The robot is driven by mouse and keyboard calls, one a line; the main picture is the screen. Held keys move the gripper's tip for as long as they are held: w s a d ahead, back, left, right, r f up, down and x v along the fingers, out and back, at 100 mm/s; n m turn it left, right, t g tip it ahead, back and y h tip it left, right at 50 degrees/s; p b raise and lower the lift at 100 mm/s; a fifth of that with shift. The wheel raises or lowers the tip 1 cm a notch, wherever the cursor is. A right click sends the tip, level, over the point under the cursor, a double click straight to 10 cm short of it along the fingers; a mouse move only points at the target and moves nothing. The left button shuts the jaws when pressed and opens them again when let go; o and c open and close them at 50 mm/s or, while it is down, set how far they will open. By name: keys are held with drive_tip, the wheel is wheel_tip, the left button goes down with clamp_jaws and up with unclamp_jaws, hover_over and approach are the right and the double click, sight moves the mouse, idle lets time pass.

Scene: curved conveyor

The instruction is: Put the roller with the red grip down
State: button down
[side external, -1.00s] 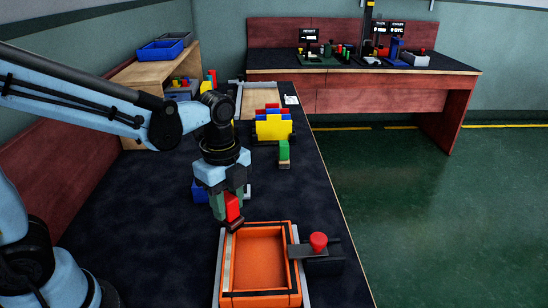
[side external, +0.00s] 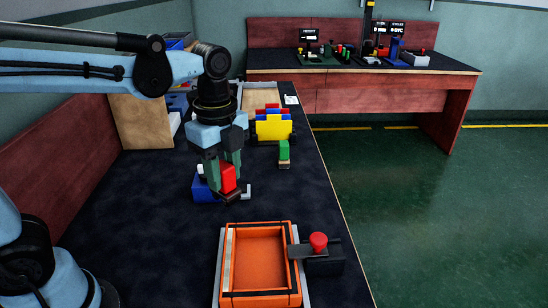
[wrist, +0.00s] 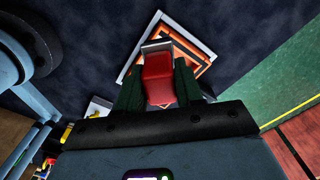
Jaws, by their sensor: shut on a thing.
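My gripper (side external: 219,172) is shut on the red grip (side external: 228,178) of the roller, between its two green fingers. The roller's dark head (side external: 231,196) points down, close above the dark table beside a blue block (side external: 204,191) and a small grey bracket (side external: 246,191). Whether the head touches either of them or the table I cannot tell. In the wrist view the red grip (wrist: 160,82) sits between the fingers, with the roller's pale edge (wrist: 157,46) beyond it.
An orange tray (side external: 226,265) stands at the front, with a red-knobbed dark device (side external: 322,264) at its right. A green-topped block (side external: 284,150) and a yellow bin (side external: 272,128) of coloured blocks stand behind. The table (side external: 160,245) is clear at front left.

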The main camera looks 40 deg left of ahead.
idle(0.3)
drive_tip(key=w+d+f, duration=0.2)
drive_tip(key=w+d, duration=0.9)
drive_tip(key=shift+w+a+f, duration=1.25)
drive_tip(key=shift+a+f, duration=0.3)
drive_tip(key=shift+f, duration=0.2)
drive_tip(key=shift+w+a+f, duration=1.25)
drive_tip(key=shift+a+f, duration=0.35)
drive_tip(key=shift+f, duration=0.15)
drive_tip(key=shift+w+a+f, duration=1.25)
drive_tip(key=shift+a+f, duration=0.3)
drive_tip(key=shift+f, duration=0.2)
drive_tip(key=shift+f, duration=0.15)
drive_tip(key=c, duration=0.7)
unclamp_jaws()
